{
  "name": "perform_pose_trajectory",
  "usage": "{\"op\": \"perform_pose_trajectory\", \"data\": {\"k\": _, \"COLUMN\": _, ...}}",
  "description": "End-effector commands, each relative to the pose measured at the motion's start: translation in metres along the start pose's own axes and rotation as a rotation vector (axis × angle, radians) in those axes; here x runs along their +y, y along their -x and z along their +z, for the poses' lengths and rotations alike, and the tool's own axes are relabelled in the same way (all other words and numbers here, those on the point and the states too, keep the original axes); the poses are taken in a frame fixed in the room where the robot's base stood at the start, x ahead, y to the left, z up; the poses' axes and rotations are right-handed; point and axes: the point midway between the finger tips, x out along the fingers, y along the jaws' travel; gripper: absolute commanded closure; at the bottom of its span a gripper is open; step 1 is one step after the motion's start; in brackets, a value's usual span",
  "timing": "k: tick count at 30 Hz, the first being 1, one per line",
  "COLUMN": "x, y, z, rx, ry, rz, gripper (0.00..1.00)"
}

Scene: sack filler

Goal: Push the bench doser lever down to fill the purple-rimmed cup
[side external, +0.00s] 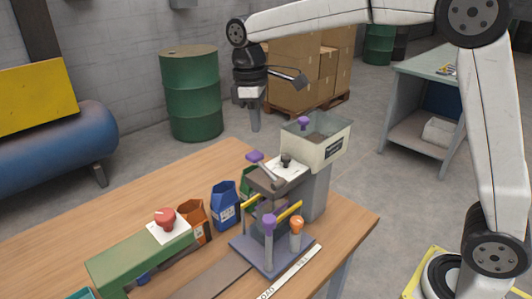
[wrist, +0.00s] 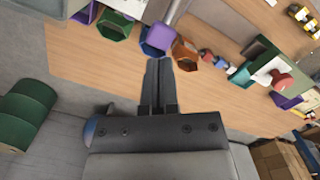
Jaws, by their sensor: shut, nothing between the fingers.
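The bench doser (side external: 318,190) stands at the right end of the wooden table, with a pale labelled hopper on top. A lever with a purple knob (side external: 255,156) sticks out at its upper left; other purple knobs show above the hopper and at the front. My gripper (side external: 255,128) is shut and empty, pointing down in the air, above and apart from the lever knob in the picture. In the wrist view my gripper (wrist: 158,64) shows its fingers together, below a blue open-topped sack. I cannot clearly make out the purple-rimmed cup in either view.
Green, blue (side external: 225,207) and orange-brown (side external: 195,222) sacks stand left of the doser. A green machine with a red knob (side external: 165,218) is at the table's front left. A ruler (side external: 290,272) lies at the front edge. Open air surrounds my gripper.

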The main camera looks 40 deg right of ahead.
Motion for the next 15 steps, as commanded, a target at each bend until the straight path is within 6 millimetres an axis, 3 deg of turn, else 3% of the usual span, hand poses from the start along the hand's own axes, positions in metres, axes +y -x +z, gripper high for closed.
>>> {"op": "perform_pose_trajectory", "data": {"k": 6, "x": -0.001, "y": 0.016, "z": -0.010, "rx": -0.015, "ry": 0.024, "rz": 0.010, "gripper": 1.00}}
{"op": "perform_pose_trajectory", "data": {"k": 15, "x": -0.002, "y": 0.019, "z": -0.012, "rx": -0.019, "ry": 0.029, "rz": 0.012, "gripper": 1.00}}
